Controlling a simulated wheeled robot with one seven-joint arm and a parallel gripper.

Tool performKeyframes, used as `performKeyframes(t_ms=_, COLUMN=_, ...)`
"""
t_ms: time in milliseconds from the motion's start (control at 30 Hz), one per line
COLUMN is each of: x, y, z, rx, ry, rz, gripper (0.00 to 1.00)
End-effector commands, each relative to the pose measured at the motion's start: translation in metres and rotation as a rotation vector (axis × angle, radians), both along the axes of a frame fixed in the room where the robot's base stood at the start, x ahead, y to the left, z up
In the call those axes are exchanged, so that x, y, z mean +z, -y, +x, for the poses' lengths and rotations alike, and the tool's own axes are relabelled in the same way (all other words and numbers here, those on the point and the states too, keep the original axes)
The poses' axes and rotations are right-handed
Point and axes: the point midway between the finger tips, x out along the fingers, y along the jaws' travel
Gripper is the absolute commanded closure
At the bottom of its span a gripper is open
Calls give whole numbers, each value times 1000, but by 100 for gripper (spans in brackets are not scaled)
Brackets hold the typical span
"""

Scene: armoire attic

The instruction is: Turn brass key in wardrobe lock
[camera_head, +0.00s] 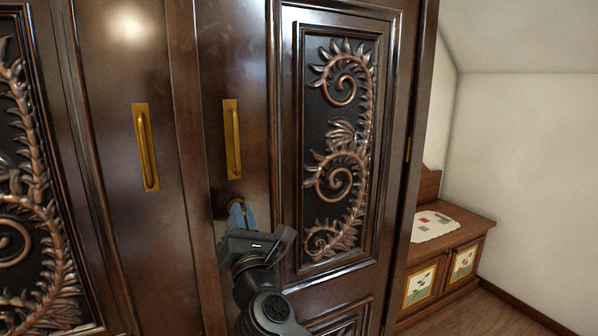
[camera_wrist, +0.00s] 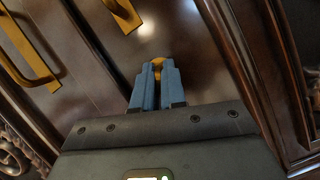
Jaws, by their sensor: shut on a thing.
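The brass key (camera_wrist: 158,62) shows as a small rounded gold piece between the blue fingertips in the wrist view; its shaft and the lock are hidden. My gripper (camera_head: 241,214) is at the right wardrobe door, just below that door's brass handle (camera_head: 232,139). In the wrist view my gripper (camera_wrist: 157,78) is shut on the key, its fingers close together against the door. The dark wooden wardrobe (camera_head: 190,230) has both doors closed. How far the key is turned cannot be told.
A second brass handle (camera_head: 146,147) is on the left door. Raised carved scrollwork (camera_head: 345,180) stands out from the right door panel. A low wooden cabinet (camera_head: 440,270) with a cloth (camera_head: 432,226) on top stands to the right by the pale wall (camera_head: 530,170).

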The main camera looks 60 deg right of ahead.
Motion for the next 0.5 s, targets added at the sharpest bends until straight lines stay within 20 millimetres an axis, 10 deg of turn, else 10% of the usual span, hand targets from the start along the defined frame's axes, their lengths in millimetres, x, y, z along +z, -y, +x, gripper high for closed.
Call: performKeyframes(t_ms=500, x=0, y=0, z=0, rx=-1, ry=-2, rz=-2, gripper=59)
